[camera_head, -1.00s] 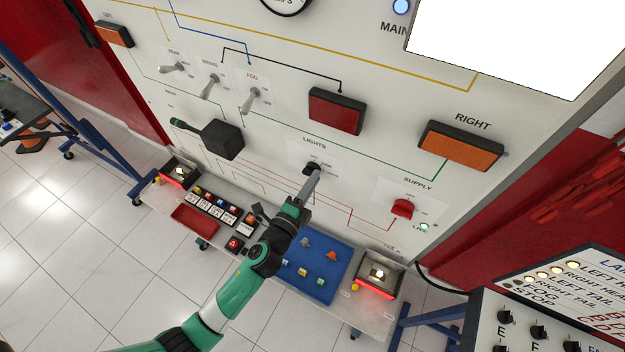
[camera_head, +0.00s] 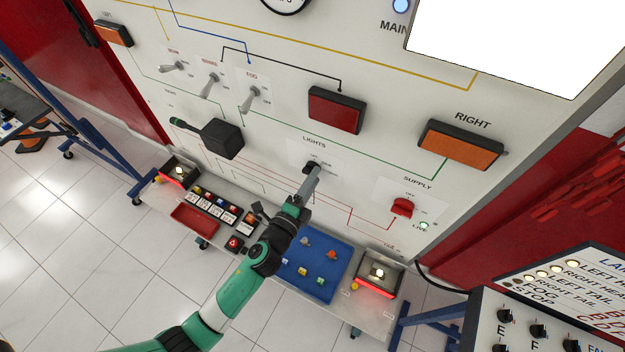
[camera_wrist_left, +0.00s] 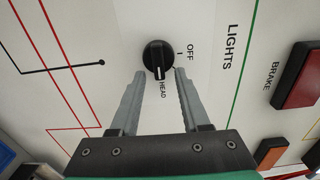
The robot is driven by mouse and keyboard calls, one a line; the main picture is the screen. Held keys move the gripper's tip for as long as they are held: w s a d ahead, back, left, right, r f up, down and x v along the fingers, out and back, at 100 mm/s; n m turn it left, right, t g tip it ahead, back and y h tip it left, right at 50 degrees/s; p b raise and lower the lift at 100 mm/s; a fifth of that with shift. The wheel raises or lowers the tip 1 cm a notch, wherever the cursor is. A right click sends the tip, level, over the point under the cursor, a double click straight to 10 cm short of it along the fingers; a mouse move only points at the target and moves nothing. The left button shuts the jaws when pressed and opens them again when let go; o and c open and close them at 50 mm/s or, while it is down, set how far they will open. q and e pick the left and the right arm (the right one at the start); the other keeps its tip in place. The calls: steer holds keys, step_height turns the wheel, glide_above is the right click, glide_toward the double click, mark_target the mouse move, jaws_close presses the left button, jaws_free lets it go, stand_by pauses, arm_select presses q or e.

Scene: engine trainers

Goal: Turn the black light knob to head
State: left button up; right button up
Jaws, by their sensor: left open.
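The black light knob (camera_head: 311,167) is on the white panel under the LIGHTS label. In the left wrist view the knob (camera_wrist_left: 157,54) is round, and its white pointer line faces the HEAD label (camera_wrist_left: 163,90). The OFF label (camera_wrist_left: 190,52) is to its right. My left gripper (camera_head: 314,178) is at the knob in the head view. In the left wrist view its two fingers (camera_wrist_left: 161,73) are open, with tips just below the knob, one toward each side. I cannot tell whether they touch it. My right gripper is not in view.
A red supply knob (camera_head: 402,208) is right of the light knob. Toggle switches (camera_head: 252,98) and a black box with a handle (camera_head: 222,139) are to the left. Below is a shelf with a blue mat (camera_head: 300,290) and a red tray (camera_head: 194,219).

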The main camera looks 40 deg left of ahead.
arm_select(q)
steer(key=b+v, duration=0.1)
steer(key=v, duration=1)
steer(key=shift+s, duration=0.3)
steer(key=shift+d, duration=0.15)
